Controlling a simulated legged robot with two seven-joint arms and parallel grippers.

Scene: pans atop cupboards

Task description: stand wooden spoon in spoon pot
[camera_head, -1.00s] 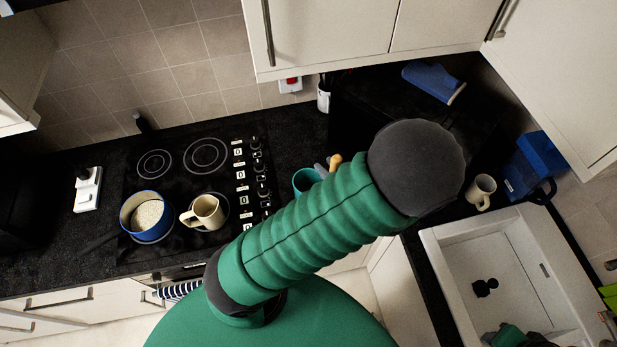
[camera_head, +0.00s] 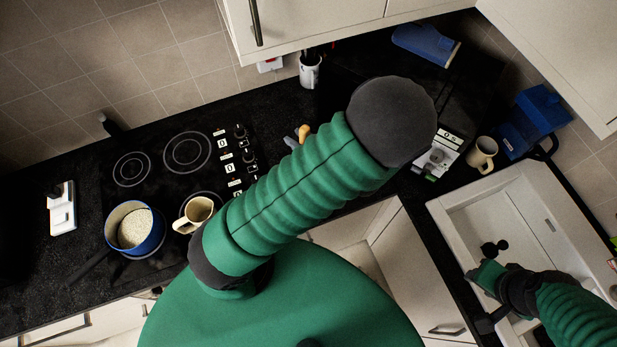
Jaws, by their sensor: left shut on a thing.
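My left arm crosses the middle of the view and hides most of my left gripper. A small grey part of the gripper (camera_head: 290,141) shows at the arm's upper edge, shut on the wooden spoon (camera_head: 303,131). Only a rounded, orange-brown end of the spoon shows; the rest is hidden.
The black hob (camera_head: 165,185) holds a blue pan (camera_head: 135,229) of pale grains and a cream jug (camera_head: 196,212). A cream mug (camera_head: 482,154) stands behind the white sink (camera_head: 455,215). A blue box (camera_head: 530,120) is at the right. Cupboards (camera_head: 310,18) overhang the back.

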